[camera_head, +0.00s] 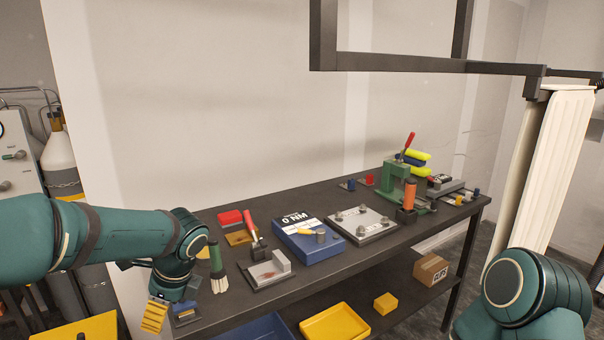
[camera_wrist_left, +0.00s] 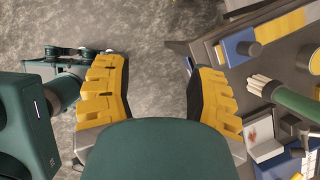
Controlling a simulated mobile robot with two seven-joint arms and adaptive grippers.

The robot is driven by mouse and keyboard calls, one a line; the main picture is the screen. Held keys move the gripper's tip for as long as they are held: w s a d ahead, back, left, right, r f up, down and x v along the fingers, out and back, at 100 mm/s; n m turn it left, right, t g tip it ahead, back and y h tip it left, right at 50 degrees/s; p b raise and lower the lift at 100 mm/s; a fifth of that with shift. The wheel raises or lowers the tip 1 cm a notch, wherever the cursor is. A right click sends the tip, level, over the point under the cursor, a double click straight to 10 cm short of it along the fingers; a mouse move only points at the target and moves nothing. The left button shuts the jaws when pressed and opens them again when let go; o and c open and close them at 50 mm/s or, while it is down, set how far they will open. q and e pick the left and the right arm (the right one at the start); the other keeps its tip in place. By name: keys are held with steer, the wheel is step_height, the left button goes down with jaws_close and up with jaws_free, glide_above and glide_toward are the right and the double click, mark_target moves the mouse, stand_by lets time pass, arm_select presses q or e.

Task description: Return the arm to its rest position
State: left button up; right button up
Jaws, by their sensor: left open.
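My left arm (camera_head: 120,235) comes in from the left, and its wrist bends down at the near left end of the dark bench (camera_head: 345,195). My left gripper (camera_head: 154,316) hangs just off the bench's left edge, with yellow fingers. In the left wrist view the gripper (camera_wrist_left: 156,90) is open, with bare grey floor between its fingers and nothing held. A link of my right arm (camera_head: 530,295) shows at the lower right; its gripper is out of the picture.
A green-handled brush (camera_head: 217,265) stands close to my left wrist. A blue torque tester (camera_head: 308,240), a steel plate (camera_head: 362,226) and a green press (camera_head: 395,180) are on the bench. A yellow tray (camera_head: 335,325) and a cardboard box (camera_head: 431,269) are below.

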arm_select(q)
steer(key=s+d+f+n+h, duration=0.25)
steer(key=d+f, duration=0.35)
steer(key=f, duration=0.3)
steer(key=s+d+f+n+h, duration=0.2)
steer(key=d+f+n+h, duration=0.15)
steer(key=d+f, duration=0.45)
steer(key=s+d+f+n+t+h, duration=0.2)
steer(key=s+d+f+n, duration=0.1)
steer(key=s+f+n, duration=0.7)
step_height(320, 180, down, 4)
steer(key=n, duration=0.4)
steer(key=shift+s, duration=0.25)
arm_select(e)
steer(key=shift+f, duration=0.1)
